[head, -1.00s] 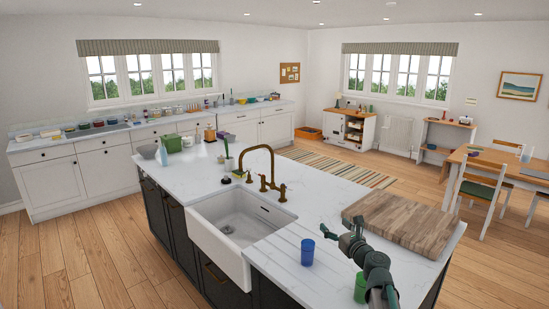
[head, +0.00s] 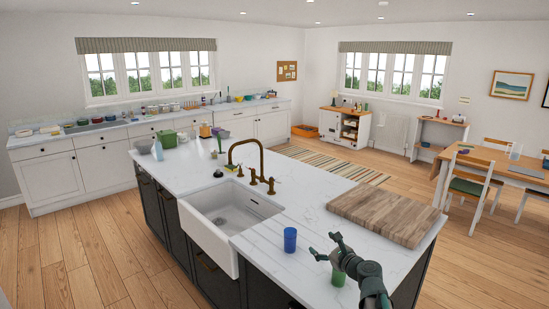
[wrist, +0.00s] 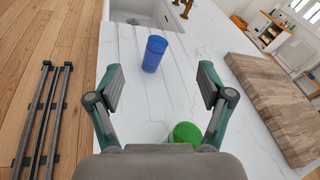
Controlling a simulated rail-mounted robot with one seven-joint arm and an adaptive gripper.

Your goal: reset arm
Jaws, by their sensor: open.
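My gripper (head: 323,246) is open and empty above the white island top, to the right of the sink. In the wrist view its two fingers (wrist: 160,84) are spread wide with nothing between the pads. A blue cup (head: 290,240) stands upright on the counter, to the left of my gripper; it shows beyond the fingertips in the wrist view (wrist: 154,54). A green cup (head: 338,294) is partly hidden by my arm. In the wrist view the green cup (wrist: 186,132) sits low, near the right finger.
A wooden board (head: 385,215) lies on the island (head: 295,208) to the right of my gripper. The white sink (head: 225,250) and a brass tap (head: 255,165) are to the left. A dining table (head: 500,172) with chairs stands at the far right. The floor at left is clear.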

